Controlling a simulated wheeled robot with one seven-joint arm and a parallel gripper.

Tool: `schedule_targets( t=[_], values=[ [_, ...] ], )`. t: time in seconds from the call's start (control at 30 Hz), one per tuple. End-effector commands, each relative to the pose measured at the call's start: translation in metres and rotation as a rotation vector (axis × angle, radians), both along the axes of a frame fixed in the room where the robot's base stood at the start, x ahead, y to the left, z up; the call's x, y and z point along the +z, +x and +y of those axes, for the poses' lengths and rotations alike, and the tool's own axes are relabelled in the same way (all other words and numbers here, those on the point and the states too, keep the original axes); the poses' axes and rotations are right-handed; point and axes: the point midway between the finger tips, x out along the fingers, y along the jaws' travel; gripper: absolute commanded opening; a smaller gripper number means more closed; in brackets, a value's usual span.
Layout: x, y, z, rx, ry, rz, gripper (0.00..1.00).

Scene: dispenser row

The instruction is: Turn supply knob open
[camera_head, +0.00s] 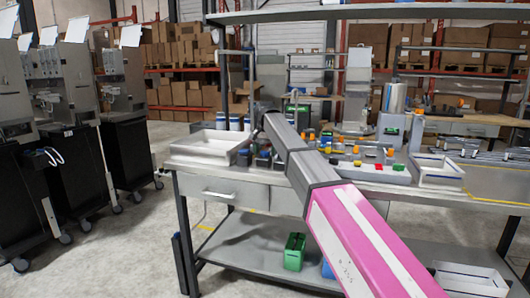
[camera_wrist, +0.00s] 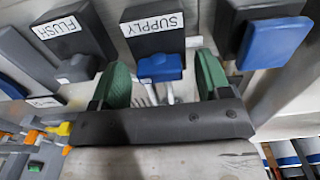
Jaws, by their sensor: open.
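The supply knob (camera_wrist: 160,68) is a blue knob under a dark block with a white label reading SUPPLY (camera_wrist: 153,24) in the wrist view. My gripper (camera_wrist: 160,80) is open, with one green fingertip to the left of the knob and one to the right. The knob appears in the gap between them, and I see no contact. Whether the fingertips reach its depth I cannot tell. In the head view my arm covers the area around the gripper, and I cannot pick out the supply knob there.
A dark block labelled FLUSH (camera_wrist: 60,28) is on the left in the wrist view. In the head view, a white tray (camera_head: 212,147) stands on the bench left of my arm. Grey machines line the left side.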

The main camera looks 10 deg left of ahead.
Motion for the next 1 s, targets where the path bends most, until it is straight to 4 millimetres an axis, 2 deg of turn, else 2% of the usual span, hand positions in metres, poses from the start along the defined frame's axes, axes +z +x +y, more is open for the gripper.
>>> schedule_targets(
  t=[0.03, 0.1, 0.17, 0.57, 0.77, 1.0],
  values=[
    [0.0001, 0.0, 0.0, 0.0, 0.0, 0.0, 0.6],
    [0.0002, 0.0, 0.0, 0.0, 0.0, 0.0, 0.38],
    [0.0002, 0.0, 0.0, 0.0, 0.0, 0.0, 0.21],
    [0.0004, -0.0001, 0.0001, 0.05, 0.0, 0.001, 0.21],
    [0.0006, -0.0001, 0.0002, 0.169, 0.0, 0.001, 0.21],
    [0.0006, -0.0001, 0.0003, 0.384, 0.001, 0.001, 0.21]
  ],
)
